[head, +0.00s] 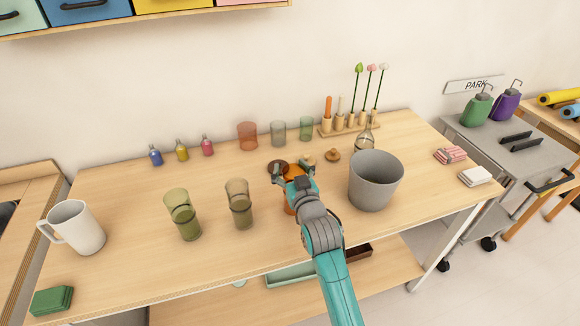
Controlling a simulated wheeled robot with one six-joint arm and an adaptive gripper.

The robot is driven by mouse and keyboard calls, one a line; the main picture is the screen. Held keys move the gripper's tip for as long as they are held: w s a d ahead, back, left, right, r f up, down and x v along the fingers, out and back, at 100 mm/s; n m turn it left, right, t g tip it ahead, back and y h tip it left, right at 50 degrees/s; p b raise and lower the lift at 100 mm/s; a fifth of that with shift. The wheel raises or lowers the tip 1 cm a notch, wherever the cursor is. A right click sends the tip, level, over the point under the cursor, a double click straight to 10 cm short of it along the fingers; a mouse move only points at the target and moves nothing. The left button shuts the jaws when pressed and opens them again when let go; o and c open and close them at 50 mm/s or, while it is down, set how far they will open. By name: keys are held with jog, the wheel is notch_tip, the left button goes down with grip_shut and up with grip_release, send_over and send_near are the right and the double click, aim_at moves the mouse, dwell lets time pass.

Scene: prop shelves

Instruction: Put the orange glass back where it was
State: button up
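The orange glass (288,205) stands or hangs over the middle of the wooden table, largely hidden behind my gripper and wrist. My gripper (292,173) is at the glass, with its fingertips on either side of the orange body. I cannot tell whether the fingers touch it, or whether the glass rests on the table. At the back of the table are a reddish-brown see-through glass (247,136), a grey one (278,133) and a green one (306,129), in a row.
Two olive glasses (183,215) (239,204) stand left of my gripper. A grey bucket (375,182) is close on the right, with a clear bottle (365,138) behind it. A dark disc (275,164) lies just behind the gripper. A white mug (76,228) stands far left.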

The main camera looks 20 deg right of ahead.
dwell(0.3)
jog(key=shift+r, duration=0.2)
jog(key=s, duration=1.2)
jog(key=shift+g, duration=0.3)
jog(key=s+f, duration=0.2)
jog(key=s, duration=0.1)
jog(key=s+f, duration=0.3)
jog(key=shift+s+f, duration=0.3)
jog(key=shift+s, duration=0.05)
jog(key=s+f+g, duration=0.1)
jog(key=s+f, duration=0.3)
jog(key=s, duration=0.8)
jog(key=s+f+g, duration=0.1)
jog(key=s+f, duration=0.2)
jog(key=s, duration=0.9)
jog(key=shift+g, duration=0.3)
jog(key=v, duration=1.2)
jog(key=shift+f, duration=0.35)
